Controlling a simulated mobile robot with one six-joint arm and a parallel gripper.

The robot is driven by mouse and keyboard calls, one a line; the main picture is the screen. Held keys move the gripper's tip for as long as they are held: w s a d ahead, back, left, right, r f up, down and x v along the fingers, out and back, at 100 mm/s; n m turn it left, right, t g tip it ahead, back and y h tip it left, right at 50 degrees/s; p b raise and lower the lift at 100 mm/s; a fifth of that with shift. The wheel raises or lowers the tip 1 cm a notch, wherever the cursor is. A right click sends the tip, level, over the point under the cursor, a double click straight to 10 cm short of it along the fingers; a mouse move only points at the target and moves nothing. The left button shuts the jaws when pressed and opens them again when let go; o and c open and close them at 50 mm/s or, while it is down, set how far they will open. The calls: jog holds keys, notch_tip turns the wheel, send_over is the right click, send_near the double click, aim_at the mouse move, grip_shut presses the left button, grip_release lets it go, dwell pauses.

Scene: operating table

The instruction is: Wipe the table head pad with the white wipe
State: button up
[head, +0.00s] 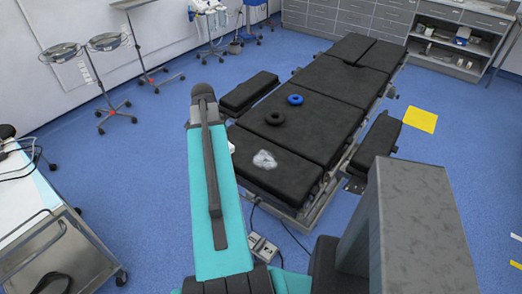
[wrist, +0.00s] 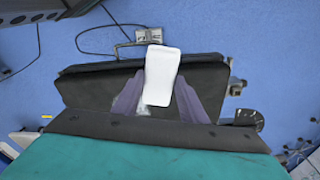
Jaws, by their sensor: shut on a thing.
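The black head pad (head: 282,178) is the near end section of the operating table, with a pale, whitish smear (head: 265,159) on its top. In the wrist view the dark pad (wrist: 95,88) spans the middle of the picture. My gripper (wrist: 158,95) shows there as two purple-grey fingers, shut on the white wipe (wrist: 162,72), which is over the pad. A small pale patch shows beside the wipe's lower edge. I cannot tell whether the wipe touches the pad. In the head view my arm hides the gripper.
A blue ring (head: 295,99) and a black ring (head: 275,118) lie farther up the table. Side boards (head: 249,92) flank it. A control box (head: 262,248) with a cable lies on the floor by the near end. A metal cart (head: 55,255) stands at the left.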

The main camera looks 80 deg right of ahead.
jog(key=s+d+f+m, duration=0.1)
jog(key=s+d+m, duration=0.1)
jog(key=s, duration=0.5)
jog(key=s+d+m, duration=0.2)
jog(key=s+m, duration=0.2)
jog(key=s, duration=0.4)
jog(key=shift+s+d+f+g+y+p, duration=0.2)
jog(key=shift+f+g+y+p, duration=0.1)
jog(key=shift+f+p, duration=0.15)
